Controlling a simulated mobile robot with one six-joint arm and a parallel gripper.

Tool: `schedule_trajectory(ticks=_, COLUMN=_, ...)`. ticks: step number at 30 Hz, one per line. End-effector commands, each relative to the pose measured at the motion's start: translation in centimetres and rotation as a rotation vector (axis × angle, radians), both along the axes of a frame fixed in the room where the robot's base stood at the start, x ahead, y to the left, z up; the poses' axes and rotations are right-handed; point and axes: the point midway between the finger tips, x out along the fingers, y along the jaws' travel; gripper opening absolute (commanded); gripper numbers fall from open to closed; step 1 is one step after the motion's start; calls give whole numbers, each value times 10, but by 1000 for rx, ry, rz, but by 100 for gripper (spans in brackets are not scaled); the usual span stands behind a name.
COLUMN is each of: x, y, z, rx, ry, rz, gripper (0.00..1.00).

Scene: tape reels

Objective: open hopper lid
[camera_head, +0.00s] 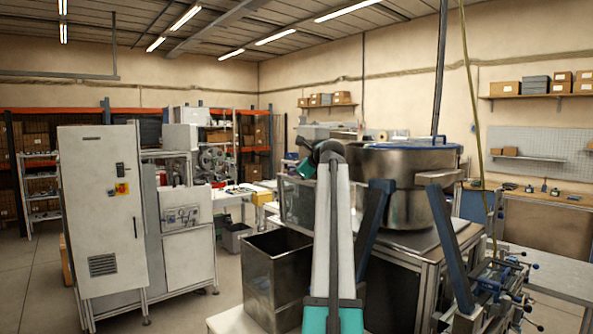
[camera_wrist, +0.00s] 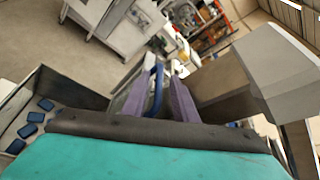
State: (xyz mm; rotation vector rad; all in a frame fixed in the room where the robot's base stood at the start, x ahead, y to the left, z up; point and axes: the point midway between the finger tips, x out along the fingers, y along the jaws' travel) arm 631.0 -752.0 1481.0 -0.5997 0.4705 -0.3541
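The hopper (camera_head: 405,195) is a round steel bowl on a metal frame in the head view. Its lid (camera_head: 410,146) has a blue edge and lies flat across the top, apparently closed. My white and teal arm covers the left part of the bowl. In the wrist view my gripper (camera_wrist: 163,72) has two purple fingers standing apart. A curved blue bar (camera_wrist: 155,92) stands between them, close to the left finger, with a gap on the right. I cannot tell whether this bar is a handle of the lid or its edge. In the head view the fingers are hidden.
An open steel bin (camera_head: 274,275) stands left of my arm. A tall grey cabinet (camera_head: 103,215) stands at the left, with open floor in front. A workbench (camera_head: 552,198) lines the right wall. Several blue pieces (camera_wrist: 30,130) lie in a container in the wrist view.

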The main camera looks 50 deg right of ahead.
Motion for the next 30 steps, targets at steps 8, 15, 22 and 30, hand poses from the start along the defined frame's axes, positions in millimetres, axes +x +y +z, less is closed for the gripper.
schedule_trajectory(ticks=8, x=-5, y=2, z=2, rx=-1, ry=-2, rz=-1, gripper=27)
schedule_trajectory(ticks=15, x=-25, y=14, z=8, rx=-1, ry=-2, rz=0, gripper=27)
schedule_trajectory(ticks=22, x=-56, y=31, z=19, rx=-2, ry=-2, rz=-2, gripper=27)
schedule_trajectory(ticks=30, x=-91, y=50, z=32, rx=-2, ry=-1, rz=0, gripper=27)
